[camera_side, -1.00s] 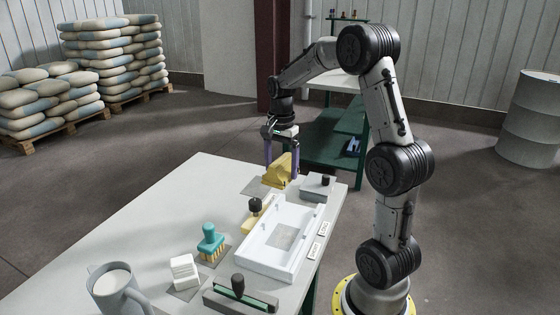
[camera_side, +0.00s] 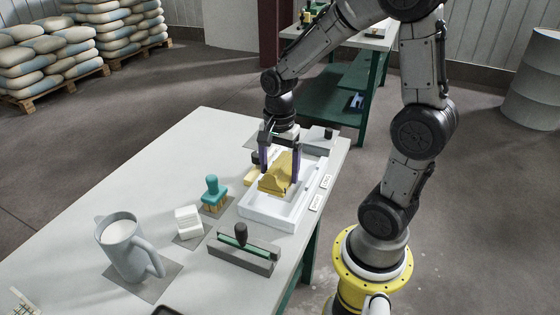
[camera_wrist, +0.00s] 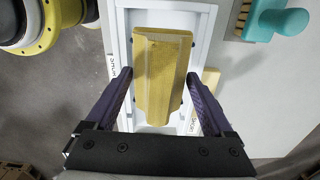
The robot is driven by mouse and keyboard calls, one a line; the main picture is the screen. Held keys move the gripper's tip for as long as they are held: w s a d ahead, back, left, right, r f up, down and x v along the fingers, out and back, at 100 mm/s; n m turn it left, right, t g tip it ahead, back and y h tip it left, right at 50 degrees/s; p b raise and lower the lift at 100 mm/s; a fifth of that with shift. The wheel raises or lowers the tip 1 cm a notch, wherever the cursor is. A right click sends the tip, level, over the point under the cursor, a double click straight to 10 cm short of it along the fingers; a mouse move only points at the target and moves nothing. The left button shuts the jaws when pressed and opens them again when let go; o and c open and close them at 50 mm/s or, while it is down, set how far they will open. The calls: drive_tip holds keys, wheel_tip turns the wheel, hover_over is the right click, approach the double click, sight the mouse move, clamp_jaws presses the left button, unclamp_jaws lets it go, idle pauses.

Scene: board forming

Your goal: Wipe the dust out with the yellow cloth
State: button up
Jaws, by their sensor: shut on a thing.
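In the wrist view the cloth (camera_wrist: 162,75) sits between the two purple fingers and inside the outline of the mould (camera_wrist: 120,20). Whether it touches the mould floor I cannot tell. The cloth covers much of the mould floor, and no dust can be made out around it.
A teal brush (camera_side: 212,190), a white ribbed block (camera_side: 188,222), a grey tool with a black knob (camera_side: 243,255) and a large grey mug (camera_side: 127,247) stand left of and in front of the mould. The table's left part (camera_side: 130,180) is clear.

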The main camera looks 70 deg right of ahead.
drive_tip(key=shift+f, duration=2)
wheel_tip(320, 180, down, 2)
drive_tip(key=shift+f, duration=0.2)
drive_tip(key=shift+d, duration=0.9)
drive_tip(key=shift+c, duration=0.6)
drive_tip(key=shift+d, duration=2.95)
drive_tip(key=shift+a, duration=3.85)
drive_tip(key=shift+r, duration=4.25)
